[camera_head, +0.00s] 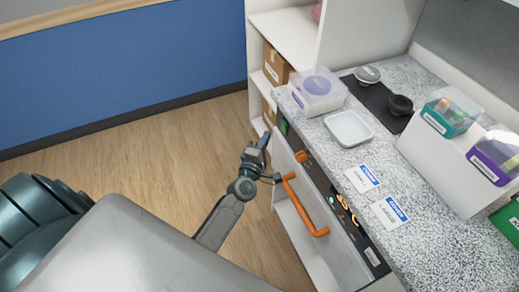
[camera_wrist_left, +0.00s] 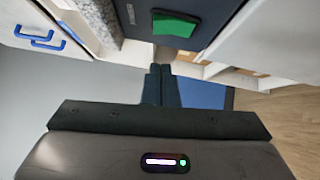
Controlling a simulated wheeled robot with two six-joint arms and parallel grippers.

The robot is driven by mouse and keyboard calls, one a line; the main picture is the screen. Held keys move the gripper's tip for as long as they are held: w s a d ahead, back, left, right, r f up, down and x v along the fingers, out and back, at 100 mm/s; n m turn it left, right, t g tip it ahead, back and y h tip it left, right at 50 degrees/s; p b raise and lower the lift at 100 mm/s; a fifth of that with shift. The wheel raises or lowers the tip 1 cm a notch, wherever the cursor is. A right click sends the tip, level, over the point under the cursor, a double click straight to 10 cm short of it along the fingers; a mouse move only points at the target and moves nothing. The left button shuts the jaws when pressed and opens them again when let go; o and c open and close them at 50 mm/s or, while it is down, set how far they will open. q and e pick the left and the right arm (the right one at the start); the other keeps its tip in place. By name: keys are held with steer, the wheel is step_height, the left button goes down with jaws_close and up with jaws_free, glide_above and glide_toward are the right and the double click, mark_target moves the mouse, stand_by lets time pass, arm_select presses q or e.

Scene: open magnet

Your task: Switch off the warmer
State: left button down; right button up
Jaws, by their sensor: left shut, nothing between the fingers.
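The warmer appears to be the white drawer-like unit under the counter. It has a dark control strip (camera_head: 349,217) with small lit and orange controls, and an orange bar handle (camera_head: 304,206). A green switch (camera_head: 283,126) sits at the strip's far end; in the left wrist view the green switch (camera_wrist_left: 175,25) shows large on a dark panel. My left gripper (camera_head: 264,141) is shut and empty, just left of the unit's front near the green switch. In the left wrist view its fingertips (camera_wrist_left: 160,71) are below the switch and appear apart from it. My right gripper is not in view.
The speckled counter (camera_head: 420,245) holds a lidded box (camera_head: 318,91), a white dish (camera_head: 348,128), a black mat with two round items, and two labels. White shelves with cardboard boxes (camera_head: 274,66) stand beyond. The wooden floor (camera_head: 130,165) at left is clear.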

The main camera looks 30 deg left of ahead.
mark_target(282, 124)
arm_select(q)
steer(key=shift+w+d+r, duration=0.15)
steer(key=shift+w+d, duration=0.45)
steer(key=shift+w, duration=0.35)
steer(key=shift+w+d+r, duration=0.1)
steer(key=shift+w+d, duration=0.5)
steer(key=shift+w, duration=0.35)
steer(key=shift+r, duration=0.1)
steer(key=shift+w+d+r+p, duration=0.15)
steer(key=shift+w+d+p, duration=0.05)
steer(key=shift+p, duration=0.1)
steer(key=shift+s, duration=0.1)
steer(key=shift+a, duration=0.1)
